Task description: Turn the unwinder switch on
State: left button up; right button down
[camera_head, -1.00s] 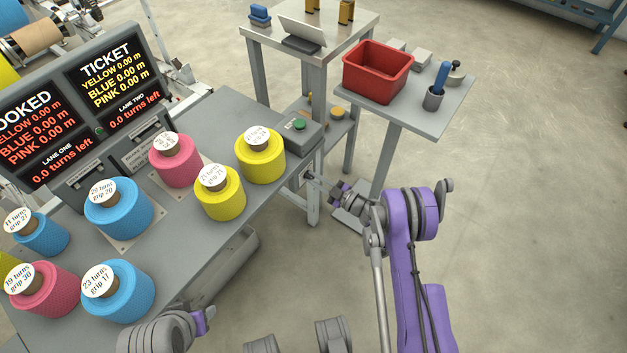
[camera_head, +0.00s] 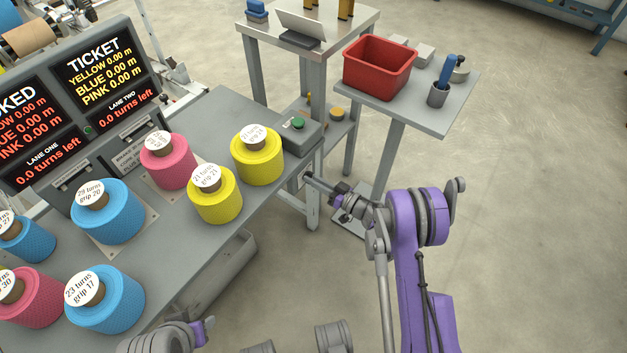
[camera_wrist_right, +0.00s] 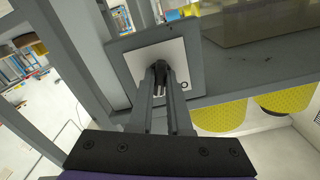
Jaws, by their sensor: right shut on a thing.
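The unwinder switch shows in the right wrist view as a small dark knob (camera_wrist_right: 160,72) on a pale square plate (camera_wrist_right: 186,52) with a grey border. My right gripper (camera_wrist_right: 161,78) has its two fingers shut on that knob, and the fingertips partly hide it. In the head view, my right gripper (camera_head: 309,178) reaches in from the right to the end of the grey table, just below the box with the green button. The plate is only slightly visible there. My left gripper (camera_head: 203,328) is at the bottom edge; its fingers cannot be made out.
Yellow, pink and blue rolls stand on the grey table (camera_head: 222,115). A grey box with a green button (camera_head: 299,124) sits at the table end above my right gripper. A red bin (camera_head: 379,70) stands on a side table. Open floor lies to the right.

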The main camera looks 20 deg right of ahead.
jog(key=m, duration=0.4)
jog(key=shift+m, duration=0.3)
dwell(0.3)
jog(key=c, duration=0.9)
grip_release()
jog(key=shift+o, duration=0.2)
jog(key=p+v, duration=0.1)
jog(key=v, duration=1)
jog(key=shift+p, duration=0.35)
